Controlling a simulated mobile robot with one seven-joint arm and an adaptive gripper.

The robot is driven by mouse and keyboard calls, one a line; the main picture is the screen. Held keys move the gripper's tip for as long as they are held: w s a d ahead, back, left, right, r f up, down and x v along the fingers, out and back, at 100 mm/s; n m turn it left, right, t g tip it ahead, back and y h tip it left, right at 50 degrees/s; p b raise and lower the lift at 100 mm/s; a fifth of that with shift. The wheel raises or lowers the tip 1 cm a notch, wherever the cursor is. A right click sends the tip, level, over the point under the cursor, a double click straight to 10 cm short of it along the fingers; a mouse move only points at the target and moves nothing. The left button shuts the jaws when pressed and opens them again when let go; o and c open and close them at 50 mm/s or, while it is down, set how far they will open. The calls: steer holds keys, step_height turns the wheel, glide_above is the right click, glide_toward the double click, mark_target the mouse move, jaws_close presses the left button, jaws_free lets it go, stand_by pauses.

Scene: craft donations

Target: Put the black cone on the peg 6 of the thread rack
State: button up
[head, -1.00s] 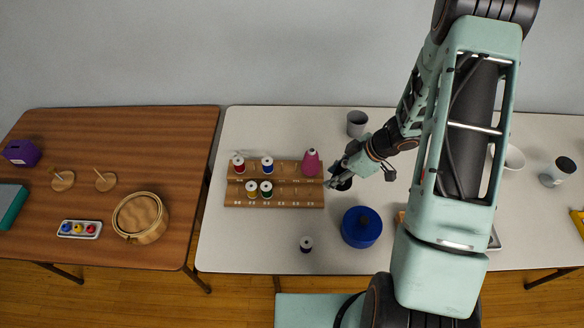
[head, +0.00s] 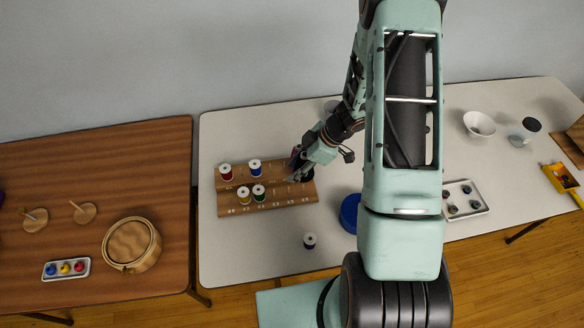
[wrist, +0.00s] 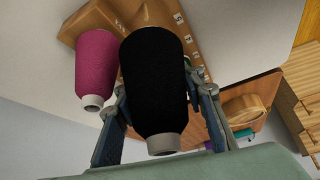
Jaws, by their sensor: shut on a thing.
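In the head view only a dark part of the cone (head: 308,177) shows, at the right end of the wooden thread rack (head: 268,204). The wrist view shows the rack (wrist: 105,17) beyond the cone; I cannot tell whether they touch. A magenta cone (wrist: 95,62) stands on the rack beside the black one, mostly hidden by my gripper in the head view.
Red (head: 226,172), blue (head: 255,167), yellow (head: 244,195) and green (head: 259,193) spools fill rack pegs on the left. A dark spool (head: 310,241) stands in front of the rack. A blue pot (head: 349,213) is to the right, partly behind my arm.

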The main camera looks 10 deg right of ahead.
steer(key=shift+f+b, duration=2.05)
steer(key=shift+b, duration=0.1)
steer(key=shift+p, duration=0.8)
steer(key=shift+f, duration=0.2)
steer(key=shift+f+b, duration=0.8)
steer(key=shift+f, duration=0.75)
steer(key=shift+f, duration=0.15)
steer(key=o, duration=1.3)
steer(key=shift+o, duration=0.2)
